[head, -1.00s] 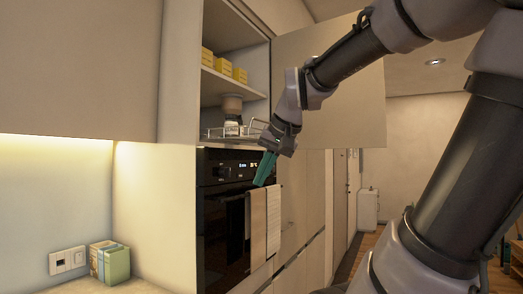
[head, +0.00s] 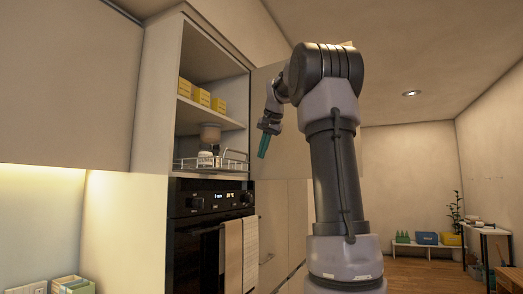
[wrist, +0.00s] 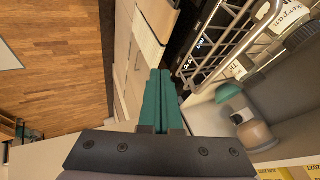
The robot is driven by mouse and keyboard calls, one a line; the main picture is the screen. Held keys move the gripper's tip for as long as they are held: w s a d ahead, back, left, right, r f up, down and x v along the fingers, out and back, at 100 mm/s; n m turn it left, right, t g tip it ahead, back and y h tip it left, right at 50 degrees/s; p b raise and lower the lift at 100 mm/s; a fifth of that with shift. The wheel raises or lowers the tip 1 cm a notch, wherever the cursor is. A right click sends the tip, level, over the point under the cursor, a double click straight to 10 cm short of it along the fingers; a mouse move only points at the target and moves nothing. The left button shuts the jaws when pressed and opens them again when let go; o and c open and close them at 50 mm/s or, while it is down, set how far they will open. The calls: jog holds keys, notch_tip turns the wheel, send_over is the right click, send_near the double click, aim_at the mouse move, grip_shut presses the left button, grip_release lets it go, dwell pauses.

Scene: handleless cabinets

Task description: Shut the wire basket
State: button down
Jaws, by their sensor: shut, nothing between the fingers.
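The wire basket (head: 212,163) is a chrome pull-out rack at the bottom of the open cupboard above the oven. Its rails stick out at the cupboard's front, and jars stand in it. In the wrist view the basket's wire side (wrist: 215,45) runs along the right of my fingers. My gripper (head: 263,146) has teal fingers, shut and empty, pointing down to the right of the basket's front end. The fingers also show in the wrist view (wrist: 159,100), apart from the wire. I cannot tell the exact gap.
The cupboard's door (head: 290,150) stands open behind my arm. Yellow boxes (head: 202,96) sit on the shelf above the basket. The oven (head: 195,230) is below, with towels (head: 240,250) hanging on its front. Floor is free to the right.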

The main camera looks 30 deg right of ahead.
aim_at(248, 166)
jog(key=w+f, duration=0.1)
jog(key=w, duration=0.1)
jog(key=w+a+f, duration=0.1)
jog(key=w+f, duration=0.1)
jog(key=w+a+f, duration=0.1)
jog(key=w+f, duration=0.1)
jog(key=w, duration=0.1)
jog(key=shift+a, duration=0.25)
